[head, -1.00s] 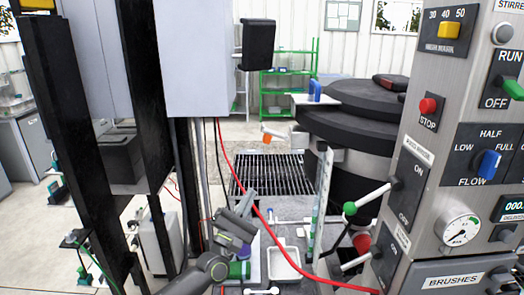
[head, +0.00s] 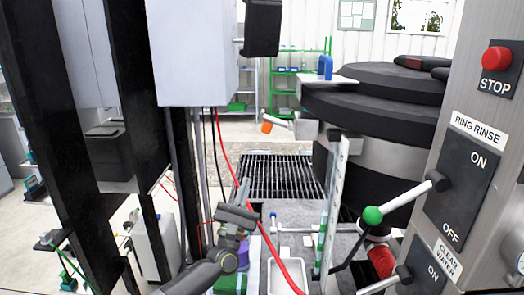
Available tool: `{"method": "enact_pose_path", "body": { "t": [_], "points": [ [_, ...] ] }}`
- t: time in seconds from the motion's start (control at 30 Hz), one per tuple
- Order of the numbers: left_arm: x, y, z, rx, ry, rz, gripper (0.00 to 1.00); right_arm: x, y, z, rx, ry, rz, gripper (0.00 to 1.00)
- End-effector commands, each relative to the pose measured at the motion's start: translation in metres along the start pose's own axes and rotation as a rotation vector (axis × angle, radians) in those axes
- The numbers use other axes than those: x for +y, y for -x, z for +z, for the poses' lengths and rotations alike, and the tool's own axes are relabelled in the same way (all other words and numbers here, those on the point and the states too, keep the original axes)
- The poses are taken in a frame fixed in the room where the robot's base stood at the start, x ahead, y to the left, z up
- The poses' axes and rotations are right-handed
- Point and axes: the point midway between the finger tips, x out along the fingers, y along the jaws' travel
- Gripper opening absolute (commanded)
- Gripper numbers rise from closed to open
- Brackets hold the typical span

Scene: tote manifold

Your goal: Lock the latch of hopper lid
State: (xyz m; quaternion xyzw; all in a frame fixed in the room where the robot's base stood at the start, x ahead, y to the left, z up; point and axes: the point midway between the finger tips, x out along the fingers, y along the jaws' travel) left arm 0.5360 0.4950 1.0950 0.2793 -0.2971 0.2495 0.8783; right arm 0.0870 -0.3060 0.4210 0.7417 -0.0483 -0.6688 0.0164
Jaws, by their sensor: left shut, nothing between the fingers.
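A black round hopper with a thick, stepped lid (head: 385,97) stands right of the middle in the head view. A blue upright piece (head: 325,67) stands on a pale plate at the lid's left edge. A pale lever with an orange tip (head: 267,127) sticks out to the left below the lid. I cannot tell for sure which of these is the latch. My left gripper (head: 243,190) is shut and empty, low in front of the floor grate, apart from the hopper and below the orange tip. My right gripper does not show.
A grey control panel (head: 470,130) with a green-knobbed lever (head: 373,215) fills the right side. A red hose (head: 226,150) hangs close by my left gripper. A pale cabinet (head: 190,60) and black posts stand left. A white tray (head: 287,272) lies low in the middle.

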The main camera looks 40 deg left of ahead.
Motion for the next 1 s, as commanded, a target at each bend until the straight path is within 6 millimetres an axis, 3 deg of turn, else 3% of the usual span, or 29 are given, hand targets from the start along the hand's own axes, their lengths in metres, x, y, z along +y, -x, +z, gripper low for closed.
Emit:
{"method": "enact_pose_path", "body": {
  "t": [0.47,1.0],
  "points": [
    [0.0,-0.007,0.001,-0.001,-0.001,0.0,0.0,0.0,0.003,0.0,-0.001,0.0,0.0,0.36],
    [0.002,-0.11,0.009,-0.001,0.0,0.0,0.0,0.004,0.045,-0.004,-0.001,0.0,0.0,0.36]
  ]
}}
